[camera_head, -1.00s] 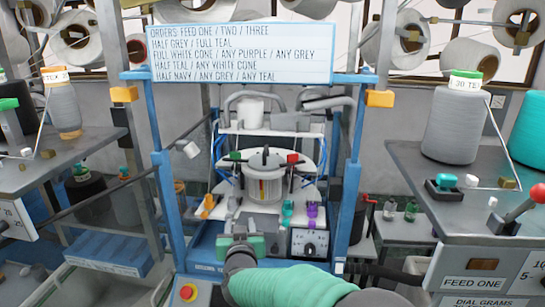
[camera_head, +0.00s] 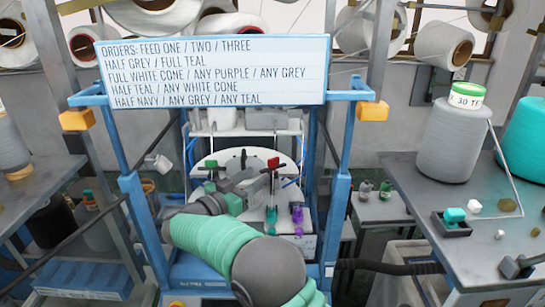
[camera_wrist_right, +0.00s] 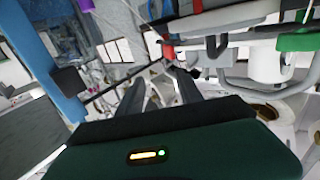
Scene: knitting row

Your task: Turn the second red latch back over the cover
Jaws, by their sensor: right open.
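The knitting machine's round white plate (camera_head: 228,158) shows in the head view behind my arm. A red latch (camera_head: 273,162) stands at its right and a green latch (camera_head: 211,163) at its left. My right gripper (camera_head: 266,174) reaches across the plate close to the red latch. My forearm hides most of the cylinder and cover. In the right wrist view the two dark fingers (camera_wrist_right: 160,82) are apart with nothing held between them. A red part (camera_wrist_right: 168,50), seemingly the latch, shows just beyond the fingertips; contact cannot be told. My left gripper is out of view.
Blue posts (camera_head: 338,215) flank the machine, and an orders sign (camera_head: 215,72) hangs above it. Purple clips (camera_head: 298,215) sit right of my gripper. A grey cone (camera_head: 447,135) stands on the right table (camera_head: 410,175). Yellow blocks (camera_head: 372,111) jut from the posts.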

